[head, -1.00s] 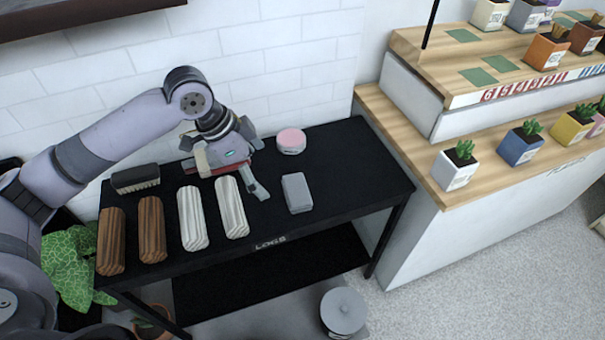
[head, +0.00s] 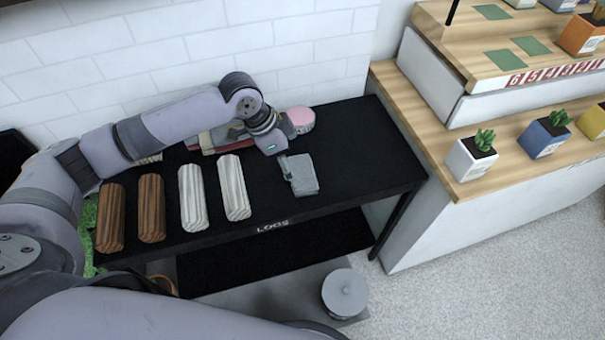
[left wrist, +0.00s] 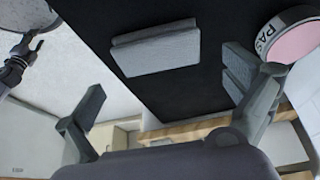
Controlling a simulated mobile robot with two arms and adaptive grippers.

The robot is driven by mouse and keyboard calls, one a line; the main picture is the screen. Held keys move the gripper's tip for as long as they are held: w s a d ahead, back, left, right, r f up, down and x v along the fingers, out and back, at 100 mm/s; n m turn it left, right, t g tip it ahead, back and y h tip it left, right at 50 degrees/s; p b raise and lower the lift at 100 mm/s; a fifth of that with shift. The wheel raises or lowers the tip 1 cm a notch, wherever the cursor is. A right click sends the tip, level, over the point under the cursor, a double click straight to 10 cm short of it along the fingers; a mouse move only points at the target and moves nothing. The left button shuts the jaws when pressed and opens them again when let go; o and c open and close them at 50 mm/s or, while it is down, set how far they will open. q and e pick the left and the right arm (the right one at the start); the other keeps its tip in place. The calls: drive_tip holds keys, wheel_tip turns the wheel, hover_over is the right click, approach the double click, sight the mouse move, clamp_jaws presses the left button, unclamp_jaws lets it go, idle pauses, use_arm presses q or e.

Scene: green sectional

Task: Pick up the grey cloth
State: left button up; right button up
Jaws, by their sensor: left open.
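The grey cloth (head: 305,180) is a folded, block-like piece lying on the black table near its front edge. It also shows in the left wrist view (left wrist: 157,52), at the upper middle. My left gripper (head: 291,168) is above the cloth and covers part of it in the head view. In the left wrist view its fingers (left wrist: 166,98) are spread wide, with nothing between the tips; the cloth lies beyond them.
On the black table (head: 362,150) a pink-topped tin (head: 301,119) stands just behind the left gripper. Brown and white logs (head: 234,188) lie to the left. A wooden counter (head: 415,110) with potted plants stands at right. The table's right part is clear.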

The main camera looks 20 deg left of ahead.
sight(301, 172)
use_arm(q)
drive_tip(key=x, duration=0.5)
drive_tip(key=shift+s+d+f, duration=0.1)
drive_tip(key=shift+d+f, duration=0.05)
drive_tip(key=shift+f, duration=0.2)
drive_tip(key=shift+c, duration=0.6)
drive_tip(key=c, duration=0.6)
